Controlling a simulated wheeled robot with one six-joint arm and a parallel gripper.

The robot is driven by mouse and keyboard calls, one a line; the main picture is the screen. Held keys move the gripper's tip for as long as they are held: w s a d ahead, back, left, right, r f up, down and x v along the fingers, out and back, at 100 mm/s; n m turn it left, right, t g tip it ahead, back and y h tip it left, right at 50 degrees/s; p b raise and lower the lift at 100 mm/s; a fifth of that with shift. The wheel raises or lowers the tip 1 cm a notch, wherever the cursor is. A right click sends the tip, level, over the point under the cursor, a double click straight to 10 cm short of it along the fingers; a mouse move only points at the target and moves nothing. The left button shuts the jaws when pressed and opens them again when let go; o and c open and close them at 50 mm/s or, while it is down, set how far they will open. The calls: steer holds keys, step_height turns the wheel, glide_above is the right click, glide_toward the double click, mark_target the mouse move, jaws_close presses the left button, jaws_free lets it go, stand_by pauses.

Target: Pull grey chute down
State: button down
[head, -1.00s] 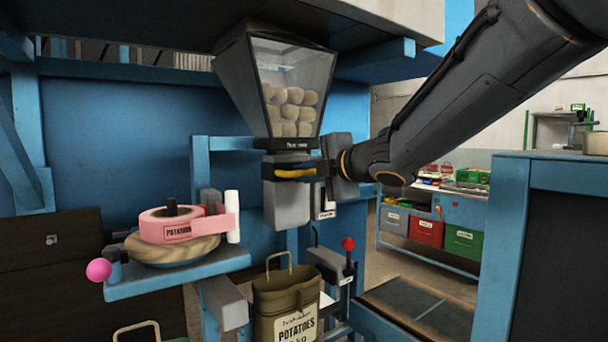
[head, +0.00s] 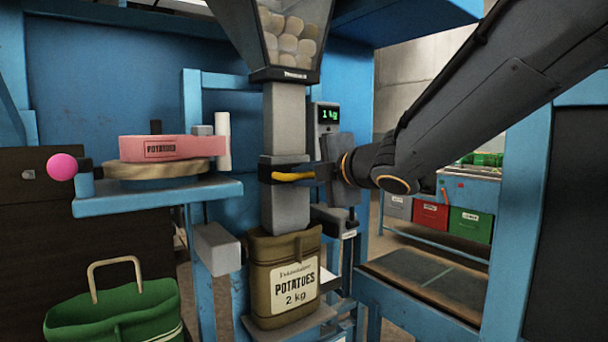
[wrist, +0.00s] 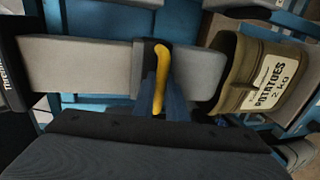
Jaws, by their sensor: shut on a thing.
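The grey chute (head: 284,117) hangs under the glass-fronted hopper of potatoes (head: 291,35). Its lower end reaches into the open mouth of the olive sack (head: 272,268), labelled POTATOES 2 kg. A dark collar with a yellow handle (head: 294,176) sits around the chute. My gripper (head: 312,174) is shut on the yellow handle from the right. In the wrist view the yellow handle (wrist: 160,80) lies between my jaws, the chute (wrist: 85,68) runs sideways, and its end is at the sack mouth (wrist: 222,70).
A display (head: 328,115) reading 1 kg stands right of the chute. A blue frame (head: 537,150) stands at right, with coloured bins (head: 431,214) behind.

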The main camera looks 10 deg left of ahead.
steer(key=shift+f+b, duration=0.3)
steer(key=shift+f, duration=0.45)
steer(key=c, duration=1.8)
jaws_free()
steer(key=shift+o, duration=0.2)
steer(key=shift+s+d, duration=0.15)
steer(key=shift+d, duration=0.05)
steer(key=v, duration=0.7)
steer(key=shift+d, duration=0.1)
